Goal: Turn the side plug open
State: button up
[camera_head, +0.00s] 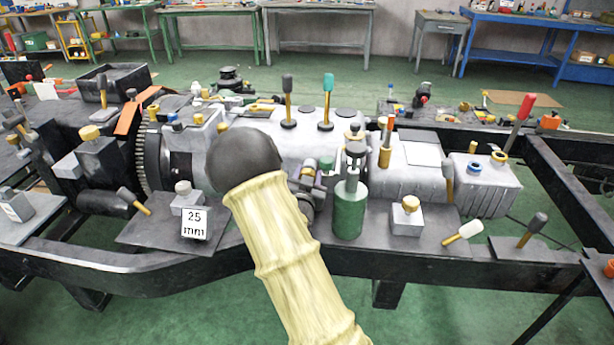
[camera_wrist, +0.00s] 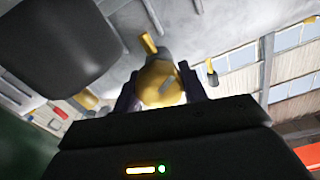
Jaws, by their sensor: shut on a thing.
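A brass, rounded plug (camera_wrist: 158,84) with a slot mark on its face sits between the two dark fingers of my gripper (camera_wrist: 162,90) in the wrist view. The fingers are shut on its sides. I take it for the side plug; its far side and seat are hidden. In the head view my cream arm with its black joint crosses the middle. My gripper (camera_head: 308,186) shows only partly, low against the near side of the grey gearbox housing (camera_head: 330,128). The gripped plug cannot be made out there.
A green cylinder (camera_head: 349,210) stands close right of my gripper. A block with a "25 mm" sign (camera_head: 194,223) is to the left. Black chassis rails (camera_head: 110,258) run along the front.

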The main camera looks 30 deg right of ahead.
jog(key=n+p, duration=0.1)
jog(key=n, duration=0.4)
jog(key=shift+a+n, duration=0.1)
jog(key=shift+n, duration=0.3)
jog(key=n+p, duration=0.1)
jog(key=n, duration=0.3)
jog(key=shift+w+n, duration=0.1)
jog(key=shift+n, duration=0.3)
jog(key=o, duration=1)
jog(key=shift+a, duration=0.1)
